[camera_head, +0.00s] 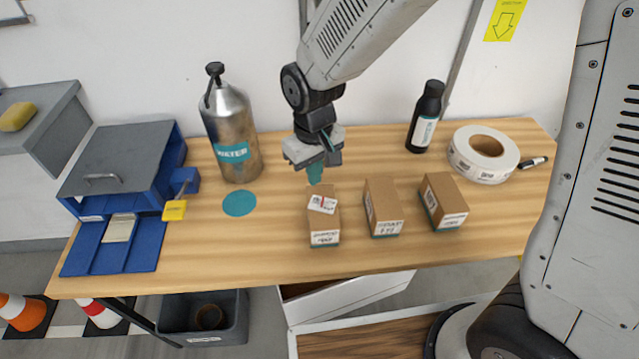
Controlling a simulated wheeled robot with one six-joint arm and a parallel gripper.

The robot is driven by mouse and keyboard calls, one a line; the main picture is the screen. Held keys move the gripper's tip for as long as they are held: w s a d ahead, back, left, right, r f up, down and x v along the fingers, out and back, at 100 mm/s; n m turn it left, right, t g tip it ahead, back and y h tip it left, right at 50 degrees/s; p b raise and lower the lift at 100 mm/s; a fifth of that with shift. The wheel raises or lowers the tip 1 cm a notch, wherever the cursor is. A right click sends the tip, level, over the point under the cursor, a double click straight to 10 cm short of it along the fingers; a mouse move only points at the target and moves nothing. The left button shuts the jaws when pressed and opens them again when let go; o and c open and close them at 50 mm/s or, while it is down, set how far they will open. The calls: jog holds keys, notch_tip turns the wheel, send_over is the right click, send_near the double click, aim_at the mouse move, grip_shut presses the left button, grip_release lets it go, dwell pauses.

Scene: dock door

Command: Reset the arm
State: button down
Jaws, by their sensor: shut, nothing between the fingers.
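My gripper (315,178) hangs over the middle of the wooden table (270,262), its teal fingertips pointing down. It is shut and empty. It is just behind the left one of three small brown boxes; I cannot tell how far above the table its tips are. My arm comes in from the top right and bends down at the wrist.
Brown boxes (323,228), (383,208) and (443,203) stand in a row. A metal water bottle (236,122), blue lidded box (172,147), black bottle (426,115) and label roll (483,155) surround them. An open drawer (350,298) juts out below.

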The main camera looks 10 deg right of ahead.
jog(key=s+d+r+m+t, duration=0.1)
jog(key=s+d+r+m, duration=0.4)
jog(key=s+d+r, duration=1.4)
jog(key=shift+s+d+m, duration=0.25)
jog(key=shift+d+m, duration=0.05)
jog(key=shift+d, duration=0.55)
